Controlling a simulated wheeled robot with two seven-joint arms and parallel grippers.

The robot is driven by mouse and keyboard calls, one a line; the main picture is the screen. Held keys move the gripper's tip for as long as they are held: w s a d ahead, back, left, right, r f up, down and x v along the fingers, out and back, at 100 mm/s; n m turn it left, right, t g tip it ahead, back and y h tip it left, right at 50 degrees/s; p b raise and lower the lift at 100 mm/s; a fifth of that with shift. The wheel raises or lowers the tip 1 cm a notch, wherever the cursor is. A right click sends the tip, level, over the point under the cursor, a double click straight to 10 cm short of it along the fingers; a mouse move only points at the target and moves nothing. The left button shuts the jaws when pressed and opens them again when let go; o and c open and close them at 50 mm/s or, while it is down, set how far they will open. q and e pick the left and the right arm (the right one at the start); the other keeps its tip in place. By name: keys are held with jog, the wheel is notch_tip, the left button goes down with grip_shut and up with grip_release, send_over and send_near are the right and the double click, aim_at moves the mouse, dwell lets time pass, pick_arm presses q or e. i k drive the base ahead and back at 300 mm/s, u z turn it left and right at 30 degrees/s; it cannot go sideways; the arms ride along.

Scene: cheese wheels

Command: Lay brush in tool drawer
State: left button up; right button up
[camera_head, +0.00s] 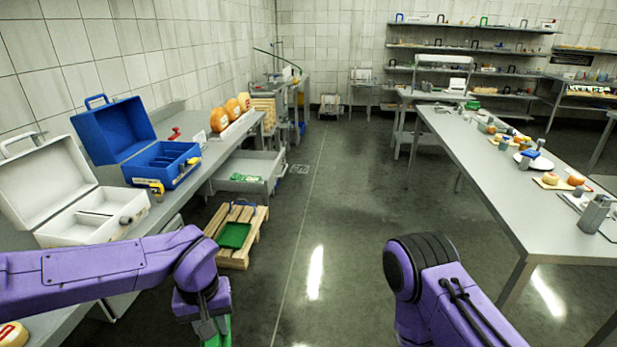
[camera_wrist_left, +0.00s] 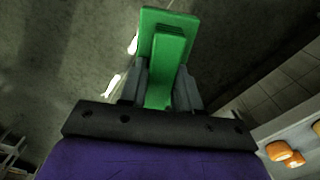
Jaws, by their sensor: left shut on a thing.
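My left gripper (camera_head: 213,330) is low at the bottom of the head view, in front of the left bench. It is shut on a green brush (camera_wrist_left: 165,45), which also shows partly in the head view (camera_head: 226,333). In the left wrist view the green piece stands between the two grey fingers; its bristles cannot be made out. An open grey drawer (camera_head: 236,186) sticks out under the left bench, well beyond the gripper, with green things lying in it. My right arm shows at the bottom right, but its gripper is out of view.
A wooden pallet (camera_head: 250,255) with a green tray (camera_head: 234,235) stands on the floor before the drawer. Open blue (camera_head: 113,131) and white (camera_head: 41,184) toolboxes and orange cheese wheels (camera_head: 219,120) stand on the left bench. A long table (camera_head: 500,200) stands right; the middle floor is clear.

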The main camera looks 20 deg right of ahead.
aim_at(249, 165)
jog(key=u, duration=0.05)
jog(key=i, duration=3)
jog(key=z, duration=0.5)
